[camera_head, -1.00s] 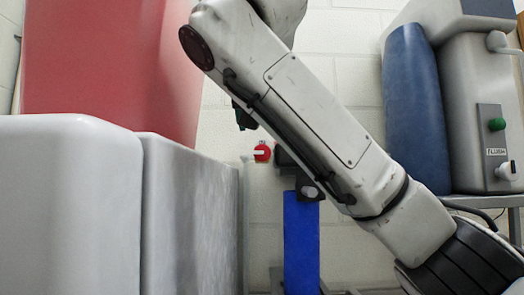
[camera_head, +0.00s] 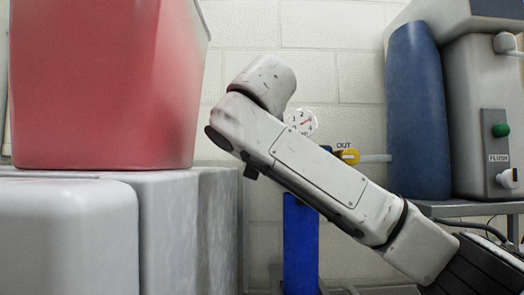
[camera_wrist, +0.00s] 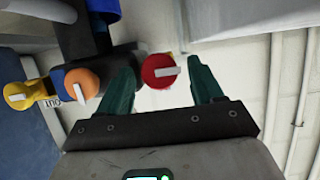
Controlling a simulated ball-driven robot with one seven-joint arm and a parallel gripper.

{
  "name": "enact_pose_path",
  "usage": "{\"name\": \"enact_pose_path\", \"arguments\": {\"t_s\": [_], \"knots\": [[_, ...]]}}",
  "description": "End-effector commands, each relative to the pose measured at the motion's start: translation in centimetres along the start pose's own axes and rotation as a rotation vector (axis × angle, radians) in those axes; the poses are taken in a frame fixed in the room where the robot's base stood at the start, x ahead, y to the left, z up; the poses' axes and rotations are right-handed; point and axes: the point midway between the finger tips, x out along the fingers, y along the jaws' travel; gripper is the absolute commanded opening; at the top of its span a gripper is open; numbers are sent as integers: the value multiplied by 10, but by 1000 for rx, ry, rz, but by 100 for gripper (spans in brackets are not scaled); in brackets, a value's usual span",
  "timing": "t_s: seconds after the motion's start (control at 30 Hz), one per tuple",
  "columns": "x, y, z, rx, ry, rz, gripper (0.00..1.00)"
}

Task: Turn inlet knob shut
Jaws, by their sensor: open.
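A red round knob (camera_wrist: 156,78) with a pale bar across its face shows in the wrist view. My gripper (camera_wrist: 161,66) has its two teal fingers spread, one on each side of the red knob. I cannot tell whether either finger touches it. An orange knob (camera_wrist: 75,90) and a yellow knob (camera_wrist: 16,92) sit to its left. No label for the inlet is readable.
A dial gauge (camera_head: 302,121) is on the pipework just above my arm. A blue cylinder (camera_head: 418,110) and a grey unit (camera_head: 475,110) stand at the right. A red bin (camera_head: 105,80) sits on grey-white blocks (camera_head: 70,235) at the left. Pipes (camera_wrist: 300,105) run along the wall.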

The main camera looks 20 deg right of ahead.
Motion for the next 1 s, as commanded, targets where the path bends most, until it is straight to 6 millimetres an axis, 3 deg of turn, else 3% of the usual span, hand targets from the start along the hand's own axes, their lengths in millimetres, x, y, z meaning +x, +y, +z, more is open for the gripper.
{"name": "enact_pose_path", "arguments": {"t_s": [0.1, 0.67, 1.0], "knots": [[0, 0, 0, 0, 0, 0, 66], [0, 0, 0, 0, 0, 0, 12], [1, -1, 3, 44, -4, -20, 12]]}}
